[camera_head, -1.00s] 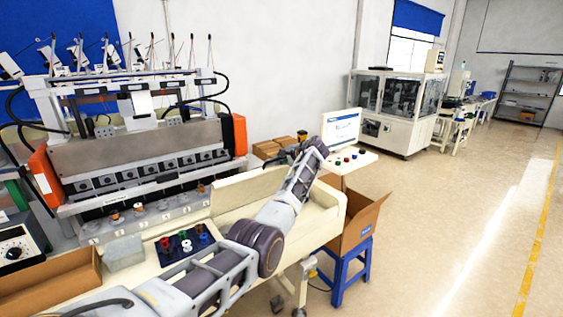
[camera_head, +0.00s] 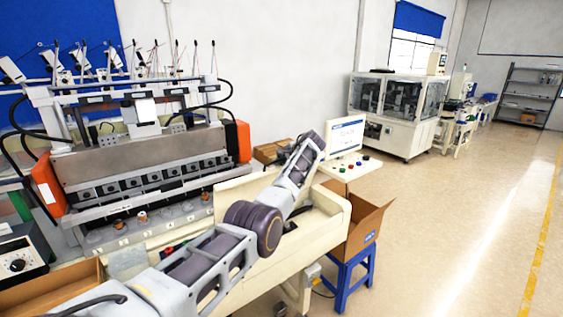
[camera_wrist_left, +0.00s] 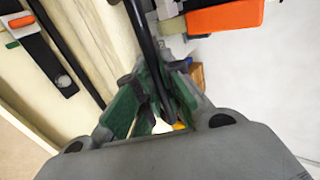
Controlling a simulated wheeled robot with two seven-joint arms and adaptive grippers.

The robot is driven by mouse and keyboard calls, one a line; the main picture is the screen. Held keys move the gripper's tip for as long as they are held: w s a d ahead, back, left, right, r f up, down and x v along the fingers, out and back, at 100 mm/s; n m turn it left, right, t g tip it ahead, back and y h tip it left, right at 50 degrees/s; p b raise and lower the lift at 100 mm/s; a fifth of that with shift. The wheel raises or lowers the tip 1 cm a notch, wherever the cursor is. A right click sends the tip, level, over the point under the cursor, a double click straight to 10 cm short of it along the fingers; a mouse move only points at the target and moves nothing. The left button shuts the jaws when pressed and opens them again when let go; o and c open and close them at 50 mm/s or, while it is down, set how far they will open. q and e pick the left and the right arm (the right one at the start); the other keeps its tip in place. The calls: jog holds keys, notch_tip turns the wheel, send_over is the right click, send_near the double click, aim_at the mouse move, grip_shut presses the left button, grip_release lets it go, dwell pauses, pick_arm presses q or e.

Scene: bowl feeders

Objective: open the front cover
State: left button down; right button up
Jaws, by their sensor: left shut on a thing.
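The machine with orange end caps stands at the left of the head view. A wide grey panel (camera_head: 140,150) spans between the caps and looks like the front cover, but I cannot tell for certain. My left arm reaches past the right end of the machine, and its gripper is mostly hidden there behind my own wrist. In the left wrist view my left gripper (camera_wrist_left: 158,78) has green-sided fingers closed around a slim black bar (camera_wrist_left: 144,30). I cannot tell whether this bar belongs to the cover. My right gripper is not in view.
The orange end cap (camera_head: 238,141) stands left of my wrist. A cardboard box (camera_head: 368,222) sits on a blue stool (camera_head: 350,275). The floor further right is clear.

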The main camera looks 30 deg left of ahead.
pick_arm(q)
jog(key=c, duration=1.5)
grip_release()
jog(key=shift+s+d, duration=0.1)
jog(key=shift+d, duration=0.1)
jog(key=v, duration=1.1)
jog(key=shift+s+d+r, duration=0.1)
jog(key=shift+d+r, duration=0.15)
jog(key=shift+r, duration=0.1)
